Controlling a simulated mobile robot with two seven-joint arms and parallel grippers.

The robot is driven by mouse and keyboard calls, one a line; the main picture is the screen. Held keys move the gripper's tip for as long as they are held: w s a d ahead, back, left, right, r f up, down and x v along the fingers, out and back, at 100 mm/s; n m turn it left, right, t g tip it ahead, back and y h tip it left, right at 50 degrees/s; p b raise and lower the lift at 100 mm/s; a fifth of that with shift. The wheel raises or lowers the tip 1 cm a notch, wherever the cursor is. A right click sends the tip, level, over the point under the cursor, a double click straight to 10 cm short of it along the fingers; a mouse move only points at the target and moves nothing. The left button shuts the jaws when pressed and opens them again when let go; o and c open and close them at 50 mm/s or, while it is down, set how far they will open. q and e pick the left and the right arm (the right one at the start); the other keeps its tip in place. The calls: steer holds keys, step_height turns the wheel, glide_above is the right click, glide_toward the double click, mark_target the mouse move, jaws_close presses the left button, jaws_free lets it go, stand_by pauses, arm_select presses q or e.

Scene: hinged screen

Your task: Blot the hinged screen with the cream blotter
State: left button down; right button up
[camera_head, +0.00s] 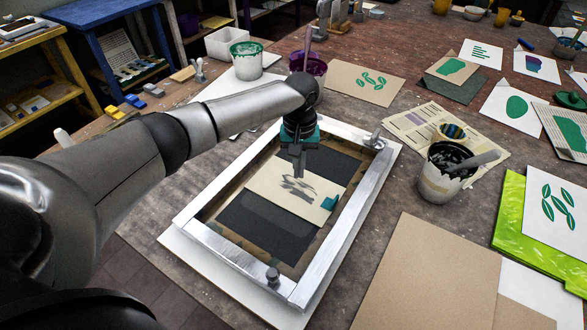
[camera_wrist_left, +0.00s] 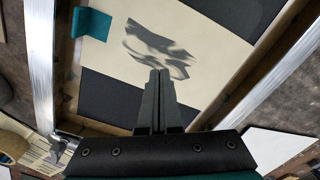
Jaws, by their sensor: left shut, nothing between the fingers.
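The hinged screen (camera_head: 338,217) is a silver metal frame lying flat on the table, with dark panels inside it. A cream sheet (camera_head: 265,183), which looks like the cream blotter, lies across the middle of the screen. It has a teal tab (camera_head: 330,203) at one edge and grey wavy marks near its centre. The sheet (camera_wrist_left: 105,60) and teal tab (camera_wrist_left: 92,23) also show in the left wrist view. My left gripper (camera_head: 298,172) is over the cream sheet, pointing down, with its fingers (camera_wrist_left: 158,78) together and empty. I cannot tell whether the fingertips touch the sheet. My right gripper is not in view.
A paint pot with a scraper (camera_head: 437,175) stands right of the frame. A green-streaked pot (camera_head: 246,62) and a purple pot (camera_head: 318,70) stand behind it. Printed sheets cover the right side. Knobs (camera_head: 272,276) stick up from the frame. A brown board (camera_head: 430,275) lies front right.

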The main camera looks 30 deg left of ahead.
mark_target(304, 200)
arm_select(q)
steer(key=shift+f, duration=1.05)
steer(key=shift+f+p, duration=0.1)
steer(key=shift+p, duration=0.2)
stand_by(1.7)
steer(key=shift+r+p, duration=1.2)
steer(key=shift+p, duration=0.25)
steer(key=shift+d, duration=0.1)
steer(key=shift+s+d+p, duration=1.7)
steer(key=shift+s+p, duration=0.3)
steer(key=shift+p, duration=1.3)
steer(key=shift+f+b, duration=0.6)
steer(key=shift+f, duration=0.55)
